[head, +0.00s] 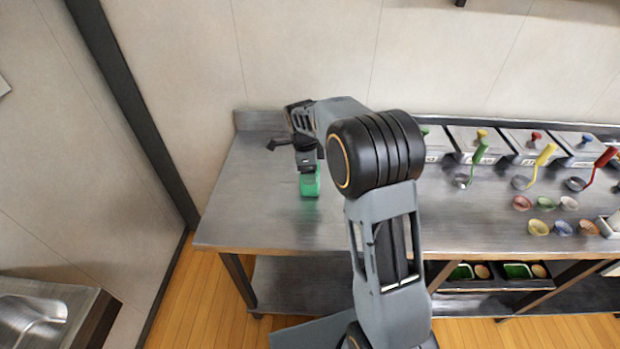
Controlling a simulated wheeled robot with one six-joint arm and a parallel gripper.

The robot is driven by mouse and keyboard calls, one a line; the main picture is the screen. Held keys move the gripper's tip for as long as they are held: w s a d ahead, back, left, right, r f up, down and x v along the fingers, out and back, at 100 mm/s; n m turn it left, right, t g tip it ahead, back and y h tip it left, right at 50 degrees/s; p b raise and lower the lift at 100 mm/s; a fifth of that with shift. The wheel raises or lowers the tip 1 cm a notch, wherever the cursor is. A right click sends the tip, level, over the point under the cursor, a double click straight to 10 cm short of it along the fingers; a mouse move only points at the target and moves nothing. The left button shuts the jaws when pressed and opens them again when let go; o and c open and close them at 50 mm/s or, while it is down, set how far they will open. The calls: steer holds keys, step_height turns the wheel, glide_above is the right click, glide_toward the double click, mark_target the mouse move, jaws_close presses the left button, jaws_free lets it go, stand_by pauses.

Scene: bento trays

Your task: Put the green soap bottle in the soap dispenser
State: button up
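A green bottle (310,184) stands upright on the left part of the steel table (250,215). My gripper (308,165) is directly above the bottle, pointing down, with its end at the bottle's top. The bottle's top is hidden behind the gripper. The fingers are too small and covered to tell whether they are open or closed on the bottle. I cannot make out a soap dispenser in this view.
Several lidded steel containers (500,143) line the table's back right, with coloured-handled ladles (546,155) before them. Small coloured bowls (539,228) stand at the right. Trays (497,277) sit on the shelf below. A steel sink (35,310) is at lower left. The table's left end is clear.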

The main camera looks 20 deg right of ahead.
steer(key=c, duration=0.8)
steer(key=shift+r, duration=0.15)
